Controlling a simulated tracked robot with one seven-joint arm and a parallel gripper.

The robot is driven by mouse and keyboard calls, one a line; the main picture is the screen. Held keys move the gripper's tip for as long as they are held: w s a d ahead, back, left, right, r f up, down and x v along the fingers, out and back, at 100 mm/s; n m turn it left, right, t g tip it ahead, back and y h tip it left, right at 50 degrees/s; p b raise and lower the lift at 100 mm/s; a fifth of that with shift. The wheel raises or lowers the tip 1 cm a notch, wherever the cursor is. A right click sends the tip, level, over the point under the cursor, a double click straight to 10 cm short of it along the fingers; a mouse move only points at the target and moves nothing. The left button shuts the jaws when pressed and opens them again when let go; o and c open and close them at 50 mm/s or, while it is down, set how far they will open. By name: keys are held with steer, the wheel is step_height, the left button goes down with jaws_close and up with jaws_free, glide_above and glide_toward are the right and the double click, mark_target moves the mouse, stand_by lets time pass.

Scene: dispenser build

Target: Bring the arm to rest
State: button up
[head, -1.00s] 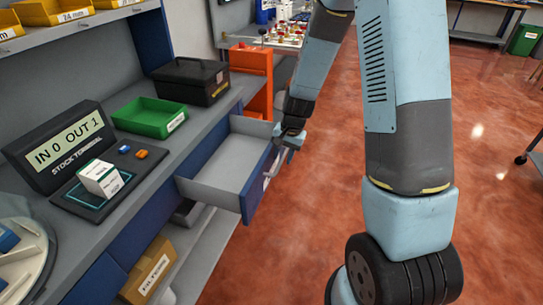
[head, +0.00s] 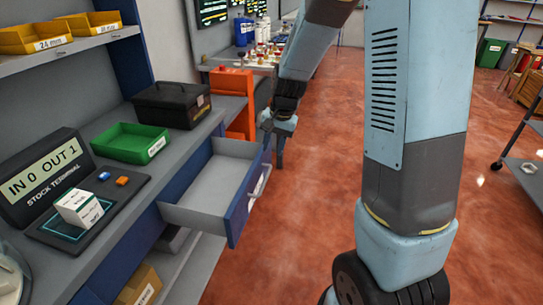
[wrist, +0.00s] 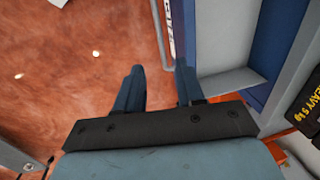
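My gripper (wrist: 158,76) is open and empty in the wrist view, its two dark blue fingers apart over the red-brown floor (wrist: 70,60). In the head view my gripper (head: 280,150) hangs fingers down, beside the far front corner of the open drawer (head: 215,188). The drawer is grey inside with a blue front, pulled out and empty as far as I see.
The bench holds a stock terminal (head: 48,178) reading IN 0 OUT 1, a white box (head: 79,209) on its pad, a green tray (head: 131,143) and a black case (head: 172,104). An orange unit (head: 233,95) stands behind the drawer.

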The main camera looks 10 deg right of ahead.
steer(key=shift+d+r, duration=0.1)
steer(key=shift+r, duration=0.5)
steer(key=s+d+r+n+t+h, duration=0.1)
steer(key=s+d+r+n+t, duration=0.1)
steer(key=s+r, duration=0.8)
steer(key=s+d+r+n+t+h, duration=0.1)
steer(key=s+d+r+n+t, duration=0.1)
steer(key=s+r, duration=0.8)
steer(key=shift+s+d+n+t, duration=0.3)
steer(key=shift+s+d+n, duration=0.4)
steer(key=shift+s+d, duration=1.05)
steer(key=shift+s+a, duration=0.35)
